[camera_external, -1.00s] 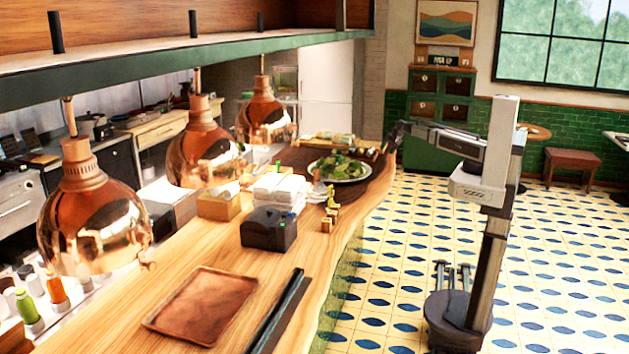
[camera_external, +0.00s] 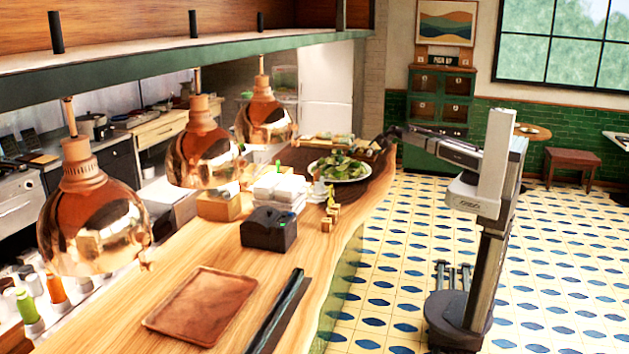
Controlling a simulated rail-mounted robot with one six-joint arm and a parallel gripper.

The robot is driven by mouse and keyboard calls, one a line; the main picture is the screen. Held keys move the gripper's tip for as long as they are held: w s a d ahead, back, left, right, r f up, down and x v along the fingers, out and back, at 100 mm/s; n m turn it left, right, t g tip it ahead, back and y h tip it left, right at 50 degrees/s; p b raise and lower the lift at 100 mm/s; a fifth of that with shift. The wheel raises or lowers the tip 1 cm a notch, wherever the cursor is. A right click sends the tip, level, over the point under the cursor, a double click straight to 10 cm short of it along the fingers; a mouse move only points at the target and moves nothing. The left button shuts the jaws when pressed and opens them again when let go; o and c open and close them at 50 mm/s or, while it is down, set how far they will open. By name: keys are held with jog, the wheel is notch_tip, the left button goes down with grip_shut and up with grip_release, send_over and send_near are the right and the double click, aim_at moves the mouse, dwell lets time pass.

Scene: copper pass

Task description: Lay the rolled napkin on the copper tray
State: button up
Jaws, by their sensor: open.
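The copper tray (camera_external: 203,306) lies flat and empty on the wooden counter at the front left. I cannot pick out a rolled napkin for certain. A white stack (camera_external: 281,188) that looks like folded cloths sits mid-counter, and pale small items lie near the far end. My gripper (camera_external: 384,138) is open at the far right end of the counter, above or beside its edge, far from the tray. Its fingers are small and dark, and nothing shows held in them.
A dark box (camera_external: 269,229) stands between the tray and the white stack. A salad plate (camera_external: 340,168) and small blocks (camera_external: 330,220) are farther back. Dark rails (camera_external: 276,312) lie right of the tray. Copper lamps (camera_external: 92,215) hang over the counter's left side.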

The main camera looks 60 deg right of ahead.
jog(key=x, duration=0.2)
jog(key=shift+w+f+b, duration=0.25)
jog(key=shift+f+b, duration=0.1)
jog(key=shift+b, duration=0.05)
jog(key=shift+s+r, duration=0.1)
jog(key=shift+r, duration=0.05)
jog(key=c, duration=1.1)
